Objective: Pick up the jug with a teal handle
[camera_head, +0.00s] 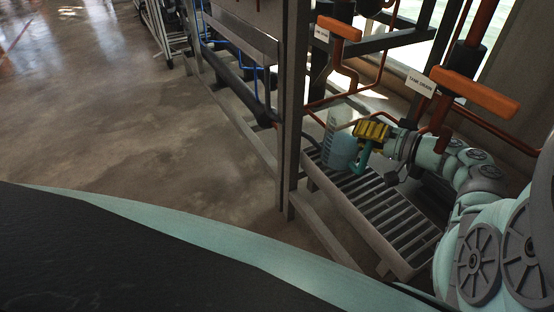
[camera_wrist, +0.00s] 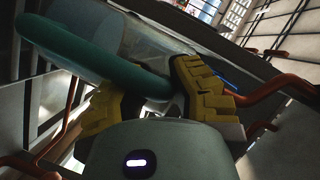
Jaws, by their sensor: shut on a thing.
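The jug (camera_head: 338,150) is a clear, bluish container with scale marks and a teal handle (camera_head: 361,158). It stands roughly upright at the far end of the slatted grey rack. My gripper (camera_head: 370,132), with yellow fingers, is at the jug's right side and shut on the handle. In the wrist view the teal handle (camera_wrist: 90,52) runs between the two yellow fingers (camera_wrist: 160,88), and the clear jug wall (camera_wrist: 155,38) shows behind it. I cannot tell whether the jug's base touches the slats.
The slatted rack (camera_head: 385,212) lies under the jug and arm. A grey upright post (camera_head: 292,110) stands just left of the jug. Orange valve handles (camera_head: 475,92) and pipes with labels hang above and behind. Open concrete floor (camera_head: 140,120) lies to the left.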

